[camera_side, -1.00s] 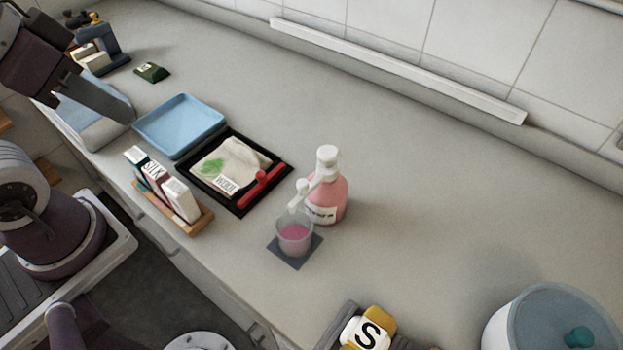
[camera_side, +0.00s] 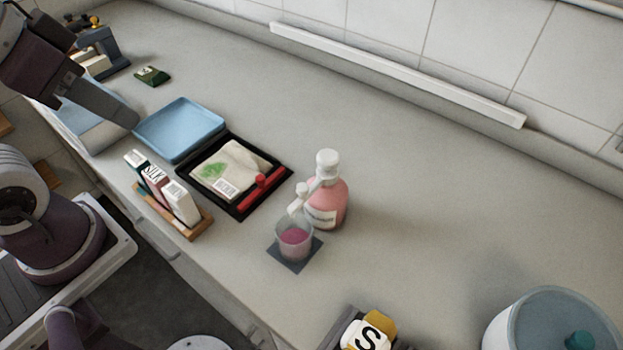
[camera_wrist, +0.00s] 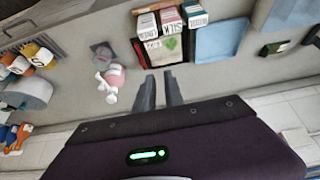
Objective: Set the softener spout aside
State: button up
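The softener bottle (camera_side: 335,205) is pink with a white cap (camera_side: 327,162). Its white spout (camera_side: 301,190) reaches left over a clear cup (camera_side: 295,241) holding pink liquid. The cup stands on a dark square mat (camera_side: 301,263). In the wrist view the bottle (camera_wrist: 115,76) is left of my fingers, with the white spout part (camera_wrist: 104,82) beside it. My gripper (camera_wrist: 160,88) is open, its two fingers apart with nothing between them. In the side view it hangs at the upper left, well away from the bottle.
A black tray (camera_side: 240,209) with a cloth and a red-handled tool lies left of the bottle. The counter behind and right of the bottle is clear.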

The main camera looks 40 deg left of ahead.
jog(key=o, duration=0.4)
jog(key=shift+g+h, duration=0.4)
jog(key=shift+g, duration=0.5)
jog(key=w+d, duration=0.1)
jog(key=w+d+r, duration=0.1)
jog(key=w, duration=0.1)
jog(key=w+d, duration=0.2)
jog(key=shift+r, duration=0.4)
jog(key=g, duration=0.4)
send_over(303, 186)
jog(key=shift+y, duration=0.4)
notch_tip(303, 186, down, 6)
jog(key=shift+r, duration=0.2)
notch_tip(303, 186, down, 7)
jog(key=shift+r, duration=0.1)
grip_shut()
